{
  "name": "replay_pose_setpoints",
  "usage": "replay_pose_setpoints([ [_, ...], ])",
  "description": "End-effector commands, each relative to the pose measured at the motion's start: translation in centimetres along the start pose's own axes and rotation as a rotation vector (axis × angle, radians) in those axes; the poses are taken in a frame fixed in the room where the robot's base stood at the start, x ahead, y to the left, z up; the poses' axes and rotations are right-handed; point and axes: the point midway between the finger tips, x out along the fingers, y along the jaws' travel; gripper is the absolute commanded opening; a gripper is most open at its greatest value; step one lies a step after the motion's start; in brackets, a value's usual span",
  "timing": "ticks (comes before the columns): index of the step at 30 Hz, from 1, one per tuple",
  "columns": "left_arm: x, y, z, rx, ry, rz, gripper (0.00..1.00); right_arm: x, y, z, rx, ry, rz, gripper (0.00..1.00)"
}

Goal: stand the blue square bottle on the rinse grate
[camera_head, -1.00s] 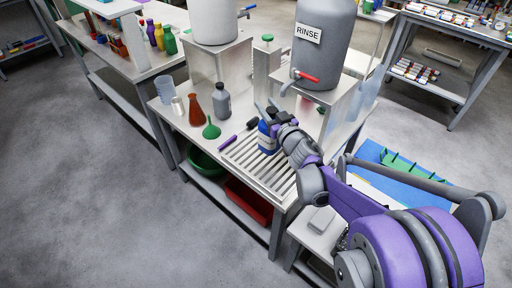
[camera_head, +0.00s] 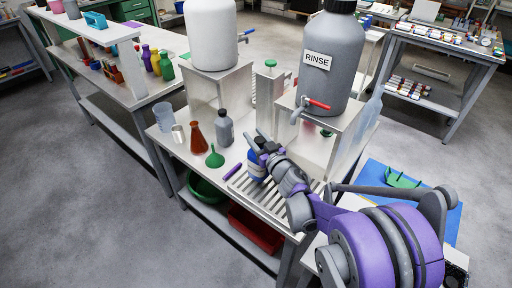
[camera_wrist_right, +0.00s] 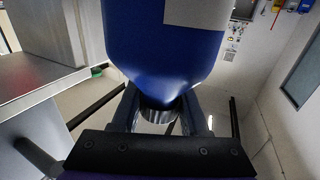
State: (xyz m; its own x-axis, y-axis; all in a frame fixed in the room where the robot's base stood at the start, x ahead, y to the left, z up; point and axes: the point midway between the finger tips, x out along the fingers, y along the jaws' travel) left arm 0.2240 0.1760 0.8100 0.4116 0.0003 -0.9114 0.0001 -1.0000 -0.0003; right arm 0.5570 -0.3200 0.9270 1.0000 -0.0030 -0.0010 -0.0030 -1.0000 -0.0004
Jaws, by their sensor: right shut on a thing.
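The blue square bottle (camera_head: 257,166) has a white label and shows at the back left part of the rinse grate (camera_head: 279,203). It looks upright; I cannot tell whether its base touches the slats. My right gripper (camera_head: 264,146) is shut on the bottle's neck from above. In the right wrist view the bottle's blue body (camera_wrist_right: 165,45) fills the upper middle, with its neck between the fingers (camera_wrist_right: 162,118). The gripper hides the bottle's top in the head view. My left gripper is out of view.
The grey RINSE tank (camera_head: 329,62) with a red-handled tap stands on a metal stand behind the grate.

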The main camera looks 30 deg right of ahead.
Motion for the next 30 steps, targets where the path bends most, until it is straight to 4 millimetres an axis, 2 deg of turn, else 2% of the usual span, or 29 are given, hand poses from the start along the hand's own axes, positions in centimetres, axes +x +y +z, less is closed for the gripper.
replay_pose_setpoints([
  [8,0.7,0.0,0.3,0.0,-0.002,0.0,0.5,0.0,0.0,3.4,0.0,0.0,-0.001,0.0],
  [19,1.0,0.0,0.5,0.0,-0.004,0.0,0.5,0.0,0.0,3.8,0.0,0.0,0.0,0.0],
  [20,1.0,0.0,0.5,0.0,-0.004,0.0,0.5,0.0,0.0,3.9,0.0,0.0,0.0,0.46],
  [21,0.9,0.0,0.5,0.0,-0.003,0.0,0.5,0.0,0.0,3.8,0.0,0.0,0.0,0.53],
  [24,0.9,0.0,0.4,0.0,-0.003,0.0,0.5,0.0,0.0,3.8,0.0,0.0,0.0,0.71],
  [25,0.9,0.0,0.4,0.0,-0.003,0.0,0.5,0.0,0.0,3.8,0.0,0.0,0.0,0.74],
  [30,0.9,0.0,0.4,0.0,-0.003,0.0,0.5,0.0,0.0,3.8,0.0,0.0,0.0,0.74],
])
